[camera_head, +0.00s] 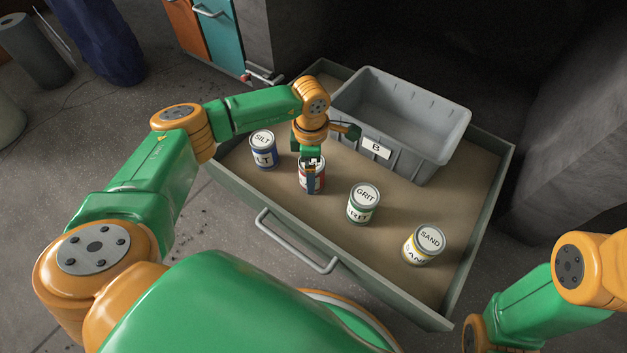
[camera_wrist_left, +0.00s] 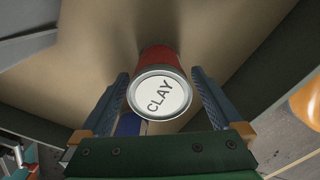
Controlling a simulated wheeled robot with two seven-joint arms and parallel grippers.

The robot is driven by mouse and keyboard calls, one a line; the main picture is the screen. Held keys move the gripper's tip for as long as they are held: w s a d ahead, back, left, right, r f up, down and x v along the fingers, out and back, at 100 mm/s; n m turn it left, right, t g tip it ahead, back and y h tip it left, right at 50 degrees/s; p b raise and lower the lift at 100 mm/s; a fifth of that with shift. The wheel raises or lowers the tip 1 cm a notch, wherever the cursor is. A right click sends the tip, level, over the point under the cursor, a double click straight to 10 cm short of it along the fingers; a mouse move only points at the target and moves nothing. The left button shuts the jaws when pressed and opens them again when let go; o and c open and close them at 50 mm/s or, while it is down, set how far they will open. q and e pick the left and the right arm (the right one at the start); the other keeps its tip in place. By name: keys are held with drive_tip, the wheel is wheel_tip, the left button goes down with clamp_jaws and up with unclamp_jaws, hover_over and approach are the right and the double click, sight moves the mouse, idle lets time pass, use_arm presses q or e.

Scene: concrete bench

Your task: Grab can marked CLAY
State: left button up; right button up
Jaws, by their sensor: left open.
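The can marked CLAY (camera_wrist_left: 160,93) is red with a white lid and stands upright between the two fingers of my left gripper in the left wrist view. In the head view the same red can (camera_head: 319,179) is partly hidden behind my left gripper (camera_head: 311,180). In the left wrist view my left gripper (camera_wrist_left: 165,100) is open, with a finger on each side of the can. My right gripper is out of view.
A pulled-out drawer (camera_head: 467,235) holds the cans. A blue SILT can (camera_head: 263,150) stands left of the CLAY can; a green GRIT can (camera_head: 363,205) and a yellow SAND can (camera_head: 423,246) stand to the right. A grey bin marked B (camera_head: 441,143) sits behind.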

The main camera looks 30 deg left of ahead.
use_arm(q)
drive_tip(key=shift+f, duration=0.25)
clamp_jaws()
drive_tip(key=shift+r, duration=0.15)
